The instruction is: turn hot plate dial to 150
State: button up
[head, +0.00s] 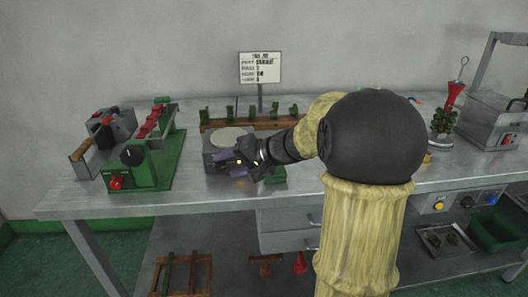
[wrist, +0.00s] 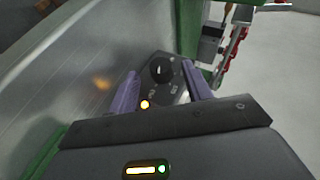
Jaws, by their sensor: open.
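The hot plate (head: 232,135) is a grey box with a pale round top, standing on the steel bench left of centre in the head view. Its black dial (wrist: 161,72) shows in the wrist view on a dark front panel, with a small white mark near its upper part. The scale print around it is too small to read. My gripper (head: 226,160) is open at the front of the hot plate, its purple fingers hiding the dial in the head view. In the wrist view the fingers lie on either side of the dial, with gaps. I cannot tell whether they touch the panel.
A green stand (head: 150,160) with a black knob and red parts stands left of the hot plate. A wooden rack (head: 215,124) with green pieces is behind it. A small sign (head: 260,67) stands further back. An orange light (wrist: 145,104) glows near the dial.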

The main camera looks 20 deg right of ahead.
jog(key=p+v, duration=0.2)
jog(key=v, duration=1.3)
jog(key=shift+s+d, duration=0.2)
jog(key=shift+d, duration=0.05)
jog(key=shift+r, duration=0.1)
jog(key=s+a+f+n+g+h, duration=0.2)
jog(key=s+a+f, duration=0.1)
jog(key=f, duration=0.4)
jog(key=s+a+f+n+g+h, duration=0.1)
jog(key=s+a+f+g+h, duration=0.1)
jog(key=f, duration=0.5)
jog(key=s+a+f+n+g+h, duration=0.1)
jog(key=s+a+f+n+h, duration=0.1)
jog(key=s+a+f+h, duration=0.2)
jog(key=shift+s+a+f+n+g, duration=0.15)
jog(key=shift+s+a+f, duration=0.15)
jog(key=shift+a+f, duration=0.25)
jog(key=shift+s+a+f+n+g, duration=0.1)
jog(key=shift+s+a+f, duration=0.25)
jog(key=shift+a, duration=0.35)
jog(key=shift+s+a+f+n+g, duration=0.15)
jog(key=shift+s+a+f, duration=0.1)
jog(key=shift+a+f, duration=0.3)
